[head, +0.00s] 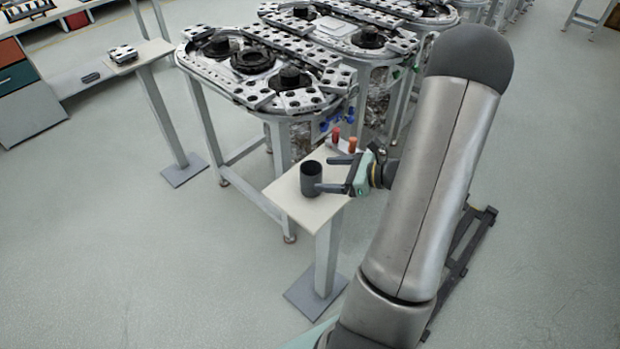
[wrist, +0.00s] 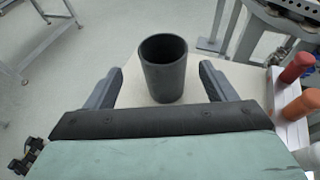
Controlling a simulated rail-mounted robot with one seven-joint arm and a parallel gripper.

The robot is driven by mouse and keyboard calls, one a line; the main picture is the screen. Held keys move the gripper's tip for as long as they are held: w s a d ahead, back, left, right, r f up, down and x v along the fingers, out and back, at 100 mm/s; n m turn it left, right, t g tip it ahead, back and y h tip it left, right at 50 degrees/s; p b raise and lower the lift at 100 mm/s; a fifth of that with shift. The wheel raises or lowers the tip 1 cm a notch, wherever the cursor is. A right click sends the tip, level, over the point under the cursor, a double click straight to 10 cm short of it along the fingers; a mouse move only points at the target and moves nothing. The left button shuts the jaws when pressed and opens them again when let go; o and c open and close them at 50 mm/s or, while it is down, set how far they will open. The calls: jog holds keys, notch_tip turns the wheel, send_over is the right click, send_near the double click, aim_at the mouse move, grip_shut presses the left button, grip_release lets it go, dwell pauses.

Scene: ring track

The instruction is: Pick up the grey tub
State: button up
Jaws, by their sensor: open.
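The grey tub (head: 311,179) is a dark, open-topped cylinder standing upright on a small pale pedestal table (head: 290,196). In the wrist view the tub (wrist: 163,72) stands ahead of my gripper, centred between the two fingers. My gripper (head: 331,174) is to the right of the tub in the head view, with its fingers pointing left toward it. The fingers are spread wide and hold nothing. In the wrist view the gripper (wrist: 160,88) shows a gap between each finger and the tub. The tub's inside bottom is not visible.
A red cylinder (head: 336,134) and an orange cylinder (head: 352,144) stand in a white holder at the table's back right; they also show close to my right finger in the wrist view. The ring track (head: 265,75) stands behind.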

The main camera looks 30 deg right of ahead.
aim_at(305, 171)
jog(key=x, duration=0.2)
jog(key=shift+w+a, duration=0.2)
jog(key=p+x, duration=0.2)
jog(key=x, duration=0.2)
jog(key=shift+w+r, duration=0.1)
jog(key=shift+w, duration=0.25)
jog(key=shift+w+a, duration=0.2)
jog(key=shift+w, duration=0.1)
jog(key=c, duration=1.1)
